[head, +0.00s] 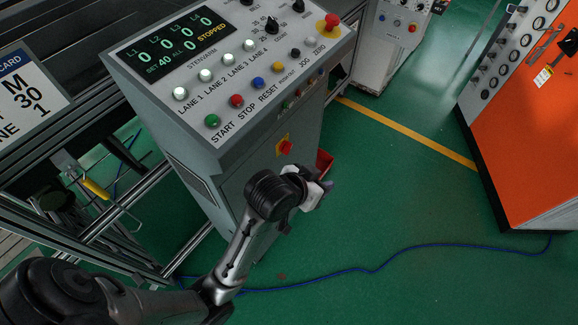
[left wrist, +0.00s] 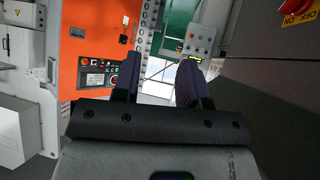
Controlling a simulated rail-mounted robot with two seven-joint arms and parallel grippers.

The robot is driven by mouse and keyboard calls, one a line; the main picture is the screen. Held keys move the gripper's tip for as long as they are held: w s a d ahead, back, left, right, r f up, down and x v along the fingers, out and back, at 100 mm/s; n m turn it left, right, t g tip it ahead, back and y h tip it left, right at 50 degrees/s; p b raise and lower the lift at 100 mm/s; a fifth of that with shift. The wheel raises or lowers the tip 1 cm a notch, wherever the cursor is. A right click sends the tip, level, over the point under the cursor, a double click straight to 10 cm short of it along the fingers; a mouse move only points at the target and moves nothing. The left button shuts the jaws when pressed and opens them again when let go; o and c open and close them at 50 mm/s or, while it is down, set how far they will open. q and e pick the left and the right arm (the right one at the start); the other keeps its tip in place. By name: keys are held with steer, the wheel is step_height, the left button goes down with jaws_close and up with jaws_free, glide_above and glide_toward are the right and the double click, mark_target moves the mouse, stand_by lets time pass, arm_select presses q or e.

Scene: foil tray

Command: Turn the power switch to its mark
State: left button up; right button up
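The power switch (head: 285,147) is a red knob on a yellow plate, on the side of the grey control console (head: 262,120). A red knob with a yellow label also shows at the top right corner of the left wrist view (left wrist: 296,6), partly cut off; it appears to be the same switch. My right gripper is not in view.
The console top carries several buttons, knobs and a red emergency stop (head: 327,24). A red box (head: 324,161) shows behind my left gripper. An orange cabinet (head: 535,110) stands at the right. A blue cable (head: 375,268) crosses the otherwise open green floor.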

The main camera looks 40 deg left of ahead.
arm_select(q)
steer(key=w+d+n+t+h+b, duration=0.2)
steer(key=w+d+n+t+b, duration=0.3)
steer(key=w+b, duration=0.65)
steer(key=w+d+n+t+h+b, duration=0.3)
steer(key=w+d+t+b, duration=0.3)
steer(key=w+b, duration=0.5)
steer(key=m+g+y, duration=2.2)
steer(key=m+y, duration=0.3)
steer(key=m, duration=0.9)
glide_toward(289, 148)
steer(key=shift+n+g, duration=0.3)
steer(key=shift+n, duration=0.1)
steer(key=shift+s+a+f+b, duration=0.15)
steer(key=shift+a+b, duration=0.25)
steer(key=shift+a, duration=1.3)
steer(key=shift+a+f+b, duration=0.15)
steer(key=shift+a+b, duration=0.3)
steer(key=shift+a, duration=1.2)
steer(key=shift+s+a+f+b, duration=0.15)
steer(key=shift+a+b, duration=0.25)
steer(key=shift+a, duration=1.3)
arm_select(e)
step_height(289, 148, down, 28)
